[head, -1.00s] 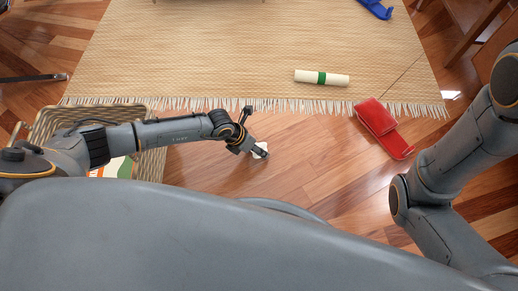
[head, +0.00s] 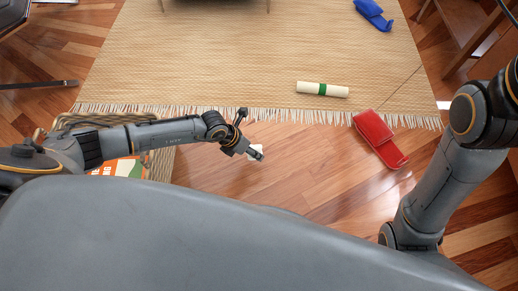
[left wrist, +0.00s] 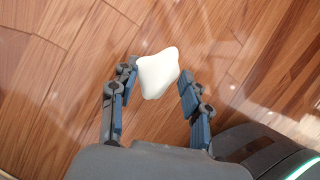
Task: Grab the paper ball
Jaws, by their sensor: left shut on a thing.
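The paper ball is a small white crumpled lump. In the left wrist view the paper ball (left wrist: 158,73) sits between the fingertips of my left gripper (left wrist: 157,82). In the head view the paper ball (head: 254,149) shows as a small white patch, partly hidden by my left gripper (head: 256,153). The gripper is shut on it, over the wooden floor just in front of the mat's fringe. How high it is above the floor I cannot tell. My right gripper is outside both views; only my right arm shows at the right.
A woven mat (head: 220,60) lies ahead, with a cream roll with a green band (head: 322,90) on it. A red case (head: 379,139) lies at its front right edge, a blue item (head: 374,14) at the far right. A wicker basket (head: 163,163) stands under my left arm.

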